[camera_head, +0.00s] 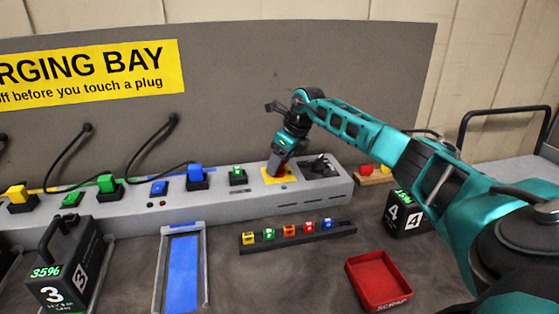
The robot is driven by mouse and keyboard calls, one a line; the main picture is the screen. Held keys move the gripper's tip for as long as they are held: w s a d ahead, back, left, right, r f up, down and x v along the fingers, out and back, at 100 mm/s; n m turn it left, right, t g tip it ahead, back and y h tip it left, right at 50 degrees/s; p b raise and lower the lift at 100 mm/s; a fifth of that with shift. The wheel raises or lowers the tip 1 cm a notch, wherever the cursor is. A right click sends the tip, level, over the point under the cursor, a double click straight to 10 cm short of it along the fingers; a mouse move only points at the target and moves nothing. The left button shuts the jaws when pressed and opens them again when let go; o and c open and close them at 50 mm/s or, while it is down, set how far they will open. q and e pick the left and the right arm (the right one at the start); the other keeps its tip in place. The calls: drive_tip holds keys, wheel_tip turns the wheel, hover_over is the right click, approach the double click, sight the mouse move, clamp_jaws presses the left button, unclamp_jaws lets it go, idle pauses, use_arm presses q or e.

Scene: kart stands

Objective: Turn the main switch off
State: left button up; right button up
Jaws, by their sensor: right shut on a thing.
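The main switch sits on a yellow plate (270,178) on top of the long grey charging box (220,206), towards its right end. Its red handle (281,169) shows only in part. My right gripper (284,158) points down over the plate and is shut on the red handle, hiding most of it. I cannot tell which position the switch is in. My left gripper is not in view.
Plugs with cables sit along the box to the left. A black rail of small coloured pieces (300,236), a red tray (379,281) and a blue-bottomed tray (183,270) lie in front. Battery 3 (66,270) stands left; battery 4 (402,218) stands right.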

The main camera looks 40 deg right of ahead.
drive_tip(key=n, duration=0.2)
drive_tip(key=n+y+b, duration=0.1)
drive_tip(key=n, duration=0.1)
drive_tip(key=shift+w+d+n+g+y, duration=0.1)
drive_tip(key=shift+w+n+g+y, duration=0.05)
drive_tip(key=shift+n+g+y, duration=0.2)
drive_tip(key=shift+n+g+y+b, duration=0.55)
drive_tip(key=shift+n+b, duration=0.6)
drive_tip(key=shift+n, duration=0.8)
drive_tip(key=shift+d+r, duration=0.1)
drive_tip(key=o, duration=1.1)
drive_tip(key=shift+g, duration=0.3)
drive_tip(key=shift+c, duration=0.2)
drive_tip(key=p+v, duration=0.3)
drive_tip(key=v, duration=1)
drive_tip(key=shift+p, duration=0.3)
